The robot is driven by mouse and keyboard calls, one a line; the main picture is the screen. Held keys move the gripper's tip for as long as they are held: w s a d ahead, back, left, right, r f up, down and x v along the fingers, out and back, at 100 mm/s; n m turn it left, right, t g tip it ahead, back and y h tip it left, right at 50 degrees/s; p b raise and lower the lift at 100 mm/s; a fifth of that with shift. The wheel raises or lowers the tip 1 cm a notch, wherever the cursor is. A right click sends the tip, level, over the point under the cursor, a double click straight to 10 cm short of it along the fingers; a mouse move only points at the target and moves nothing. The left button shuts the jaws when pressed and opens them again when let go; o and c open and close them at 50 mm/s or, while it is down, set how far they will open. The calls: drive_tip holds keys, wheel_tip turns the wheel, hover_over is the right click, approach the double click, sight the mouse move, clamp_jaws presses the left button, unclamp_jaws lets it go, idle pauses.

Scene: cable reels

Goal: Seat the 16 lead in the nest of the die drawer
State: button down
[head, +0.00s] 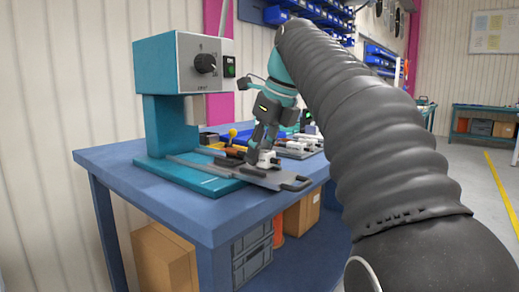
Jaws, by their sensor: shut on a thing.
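The die drawer (272,179) is a flat grey plate with a dark handle, pulled out at the front of the teal press (185,95). My gripper (257,157) points down just over the drawer, its fingers close together. It is shut on a lead, of which a small dark and white part (267,160) shows at the fingertips. The number on it is too small to read. The nest is hidden behind the fingers and the held part. I cannot tell whether the lead touches the drawer.
The press stands on a blue table (215,215). Several leads with orange and white parts lie behind my gripper, near a yellow knob (232,132). Blue bins (318,10) hang at the back. Cardboard boxes (164,258) and grey crates (252,262) sit under the table.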

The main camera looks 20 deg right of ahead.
drive_tip(key=shift+f, duration=0.45)
drive_tip(key=c, duration=0.8)
unclamp_jaws()
drive_tip(key=shift+o, duration=0.2)
drive_tip(key=shift+v, duration=3.8)
